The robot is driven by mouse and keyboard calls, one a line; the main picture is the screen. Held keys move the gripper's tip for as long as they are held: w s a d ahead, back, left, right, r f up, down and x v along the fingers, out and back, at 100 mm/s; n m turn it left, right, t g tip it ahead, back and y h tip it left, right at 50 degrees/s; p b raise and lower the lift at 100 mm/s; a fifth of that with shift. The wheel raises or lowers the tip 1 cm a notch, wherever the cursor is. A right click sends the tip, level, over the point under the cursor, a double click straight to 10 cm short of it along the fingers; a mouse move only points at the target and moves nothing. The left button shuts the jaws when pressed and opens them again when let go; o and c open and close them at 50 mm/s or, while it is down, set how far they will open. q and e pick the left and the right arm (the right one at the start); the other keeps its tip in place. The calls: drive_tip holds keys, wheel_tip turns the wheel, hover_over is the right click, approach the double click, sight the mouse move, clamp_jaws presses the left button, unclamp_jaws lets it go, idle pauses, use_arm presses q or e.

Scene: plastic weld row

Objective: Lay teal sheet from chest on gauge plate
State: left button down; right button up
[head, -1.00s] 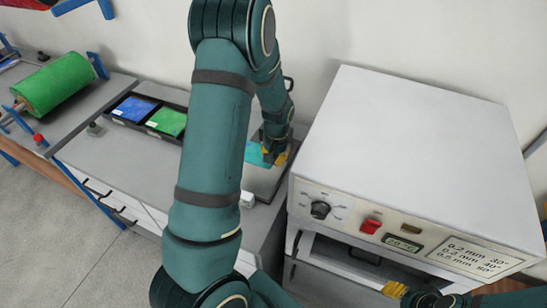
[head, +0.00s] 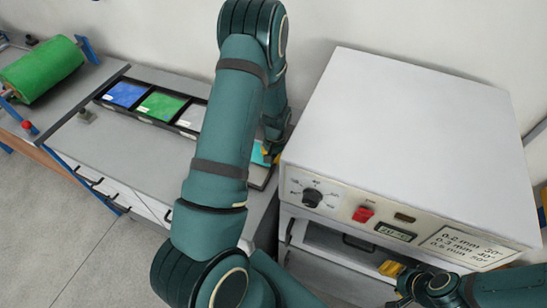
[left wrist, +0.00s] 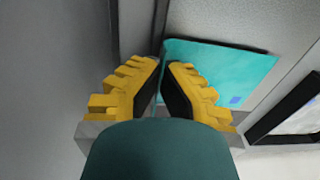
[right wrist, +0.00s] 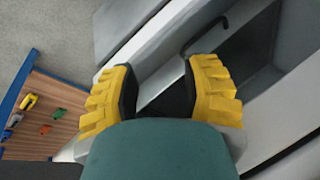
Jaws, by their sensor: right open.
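The teal sheet (left wrist: 222,72) shows large in the left wrist view, over a grey surface with a dark shadow along its edge. I cannot tell whether it touches that surface. My left gripper (left wrist: 161,66) has its fingertips almost together on one corner of the sheet. In the head view, the left arm hides most of this gripper, and only a bit of the teal sheet (head: 258,155) shows. The gauge plate (head: 262,178) is a dark-edged slab, mostly hidden behind the arm. My right gripper (right wrist: 160,85) is open and empty in front of the grey cabinet.
A large white box unit (head: 420,130) with a knob, red switch and display stands close right of the plate. Black trays (head: 160,104) with blue, green and pale sheets line the wall. A green roll (head: 42,70) lies at far left.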

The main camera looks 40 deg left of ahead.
use_arm(q)
drive_tip(key=shift+f, duration=0.3)
drive_tip(key=shift+f, duration=0.15)
drive_tip(key=c, duration=1.1)
unclamp_jaws()
drive_tip(key=shift+c, duration=0.2)
